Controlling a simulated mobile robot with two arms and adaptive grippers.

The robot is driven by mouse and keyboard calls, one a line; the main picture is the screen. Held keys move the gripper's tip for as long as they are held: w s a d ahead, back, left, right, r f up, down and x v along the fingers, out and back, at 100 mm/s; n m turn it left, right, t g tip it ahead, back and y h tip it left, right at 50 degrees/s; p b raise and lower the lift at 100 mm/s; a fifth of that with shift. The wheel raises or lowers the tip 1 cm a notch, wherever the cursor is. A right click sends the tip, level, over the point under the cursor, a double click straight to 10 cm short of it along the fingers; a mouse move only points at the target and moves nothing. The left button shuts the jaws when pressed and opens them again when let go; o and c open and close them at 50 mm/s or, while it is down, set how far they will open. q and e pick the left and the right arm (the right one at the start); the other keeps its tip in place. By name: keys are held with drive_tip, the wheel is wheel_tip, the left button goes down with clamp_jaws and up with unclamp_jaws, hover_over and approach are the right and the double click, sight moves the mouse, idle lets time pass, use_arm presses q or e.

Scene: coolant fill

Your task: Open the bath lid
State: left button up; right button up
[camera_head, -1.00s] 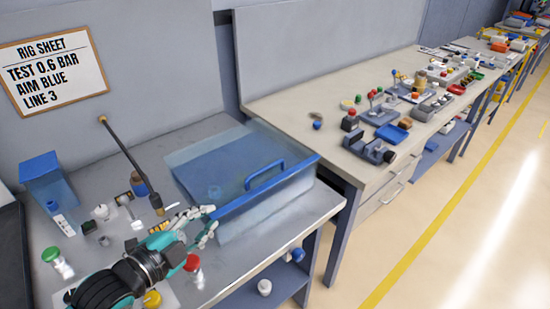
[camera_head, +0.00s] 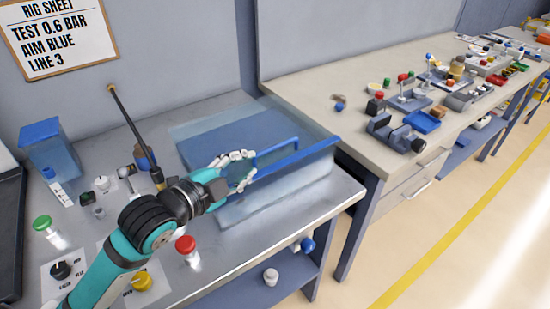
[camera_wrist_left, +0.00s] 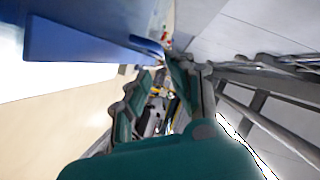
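The bath (camera_head: 285,195) is a clear, bluish box on the grey bench. A blue strip (camera_head: 318,152) with a blue bar handle (camera_head: 278,149) runs along its front top edge, and I take this as part of the lid. I cannot tell clearly whether the lid is raised. My left gripper (camera_head: 245,168) is at the left end of the handle, fingers apart. In the left wrist view, the blue strip (camera_wrist_left: 70,45) reaches from the left, and the blue handle (camera_wrist_left: 146,44) ends close to the open fingertips (camera_wrist_left: 162,68). Contact is unclear. My right gripper is out of view.
A dark rod (camera_head: 130,125) stands upright, leaning, behind my left arm. Red (camera_head: 187,248), yellow (camera_head: 141,281) and green (camera_head: 43,225) knobs and a blue-lidded container (camera_head: 50,150) are on the bench's left. Another bench (camera_head: 320,115) with several parts stands at right.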

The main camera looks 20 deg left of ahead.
sight(272, 149)
use_arm(q)
drive_tip(key=p+x, duration=0.1)
drive_tip(key=x, duration=0.3)
drive_tip(key=shift+w+r, duration=0.1)
drive_tip(key=shift+r, duration=0.05)
drive_tip(key=x, duration=0.6)
drive_tip(key=shift+p, duration=0.35)
drive_tip(key=shift+w+d+f, duration=0.25)
drive_tip(key=shift+w+f, duration=0.05)
drive_tip(key=shift+w, duration=0.2)
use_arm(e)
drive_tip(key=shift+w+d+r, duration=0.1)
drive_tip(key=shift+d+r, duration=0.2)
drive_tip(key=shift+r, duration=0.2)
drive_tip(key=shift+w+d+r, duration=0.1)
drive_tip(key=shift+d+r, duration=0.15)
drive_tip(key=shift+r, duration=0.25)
use_arm(q)
clamp_jaws()
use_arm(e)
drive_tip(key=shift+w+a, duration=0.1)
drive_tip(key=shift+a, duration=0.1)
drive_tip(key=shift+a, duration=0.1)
